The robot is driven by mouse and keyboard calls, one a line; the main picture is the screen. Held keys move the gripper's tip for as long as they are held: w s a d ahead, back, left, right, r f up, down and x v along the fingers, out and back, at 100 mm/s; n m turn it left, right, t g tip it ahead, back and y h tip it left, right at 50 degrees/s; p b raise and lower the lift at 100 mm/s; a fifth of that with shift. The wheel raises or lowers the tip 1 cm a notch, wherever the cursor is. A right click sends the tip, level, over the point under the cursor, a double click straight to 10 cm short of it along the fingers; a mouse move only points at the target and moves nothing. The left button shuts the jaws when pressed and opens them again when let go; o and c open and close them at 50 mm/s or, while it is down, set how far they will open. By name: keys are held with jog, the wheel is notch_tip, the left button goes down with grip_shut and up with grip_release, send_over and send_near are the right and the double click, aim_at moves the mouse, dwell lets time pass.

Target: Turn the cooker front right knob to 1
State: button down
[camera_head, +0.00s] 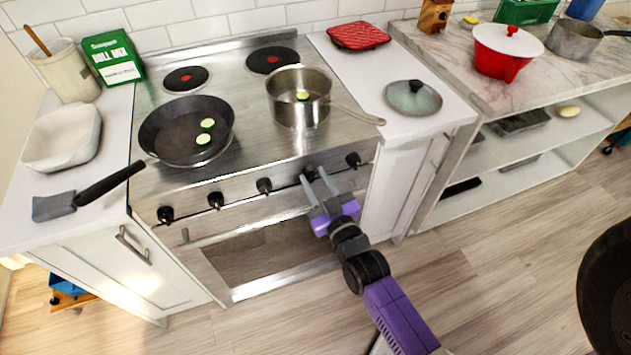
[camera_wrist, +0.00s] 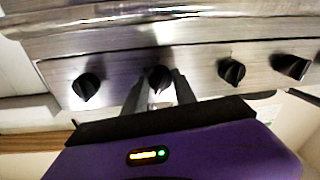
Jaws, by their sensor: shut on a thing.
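The cooker (camera_head: 240,85) has a steel front with a row of black knobs. My gripper (camera_head: 316,178) is at the second knob from the right (camera_wrist: 160,76) in the head view, with its fingers shut on that knob. The fingers partly cover the knob, and I cannot read its setting. In the wrist view, my gripper (camera_wrist: 159,96) has one finger on each side of the knob. The rightmost knob (camera_head: 353,159) is free, as are the other knobs to the left, such as the middle one (camera_head: 264,186).
A steel pot (camera_head: 298,107) stands on the right of the cooktop, its handle reaching over the right counter. The oven handle (camera_head: 245,227) runs below the knobs.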

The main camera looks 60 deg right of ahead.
jog(key=m, duration=0.7)
jog(key=shift+a+h+b, duration=0.1)
jog(key=shift+h+b, duration=0.2)
jog(key=shift+h, duration=0.1)
jog(key=shift+f, duration=0.1)
jog(key=c, duration=1)
grip_release()
jog(key=b+v, duration=0.1)
jog(key=v, duration=0.6)
jog(key=shift+s+a, duration=0.2)
jog(key=shift+s, duration=0.15)
